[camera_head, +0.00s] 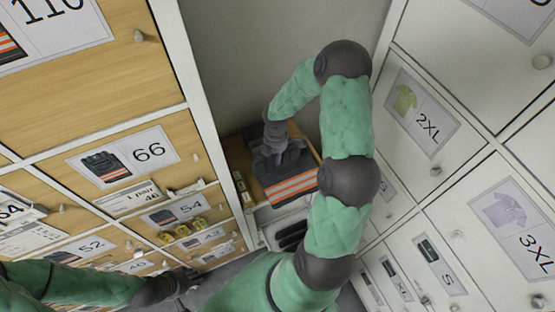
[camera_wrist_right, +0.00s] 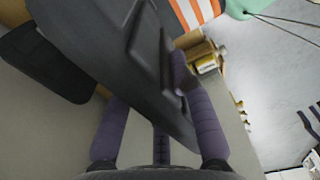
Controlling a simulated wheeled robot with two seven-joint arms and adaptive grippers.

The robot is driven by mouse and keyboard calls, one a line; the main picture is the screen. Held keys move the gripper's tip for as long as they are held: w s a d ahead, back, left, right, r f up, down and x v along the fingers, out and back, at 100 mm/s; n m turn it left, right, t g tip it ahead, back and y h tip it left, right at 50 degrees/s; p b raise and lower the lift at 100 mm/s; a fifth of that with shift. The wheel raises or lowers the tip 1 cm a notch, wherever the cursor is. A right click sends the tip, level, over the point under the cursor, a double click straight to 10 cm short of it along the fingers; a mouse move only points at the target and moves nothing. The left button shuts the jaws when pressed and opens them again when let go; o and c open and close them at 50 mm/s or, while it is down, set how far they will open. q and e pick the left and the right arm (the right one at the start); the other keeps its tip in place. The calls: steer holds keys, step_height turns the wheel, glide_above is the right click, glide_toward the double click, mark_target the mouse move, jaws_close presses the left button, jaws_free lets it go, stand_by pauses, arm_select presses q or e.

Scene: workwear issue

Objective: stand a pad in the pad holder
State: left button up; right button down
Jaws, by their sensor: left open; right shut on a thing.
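My right gripper (camera_head: 272,135) reaches down from the arm's arc in the head view. A second dark pad-like piece (camera_wrist_right: 40,65) lies at the left of that view, apart from the held one. In the head view, dark pieces (camera_head: 292,235) lie in a white tray below the gripper. I cannot tell which thing is the pad holder. My left gripper (camera_head: 188,279) is open at the lower left, partly hidden.
Wooden drawers with labels stand at left. White locker doors (camera_head: 420,105) stand close at right.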

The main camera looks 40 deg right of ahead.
steer(key=shift+w+d+f+b, duration=1)
steer(key=shift+w+d, duration=1.15)
steer(key=shift+w, duration=1.85)
steer(key=shift+w+d+f+b, duration=0.6)
steer(key=shift+w+d+f, duration=1.15)
steer(key=shift+w, duration=2.2)
step_height(320, 180, down, 8)
steer(key=w+d+b, duration=0.2)
steer(key=b, duration=0.4)
steer(key=shift+r+b, duration=0.25)
steer(key=shift+b, duration=0.15)
steer(key=c, duration=1)
jaws_free()
steer(key=shift+r, duration=0.1)
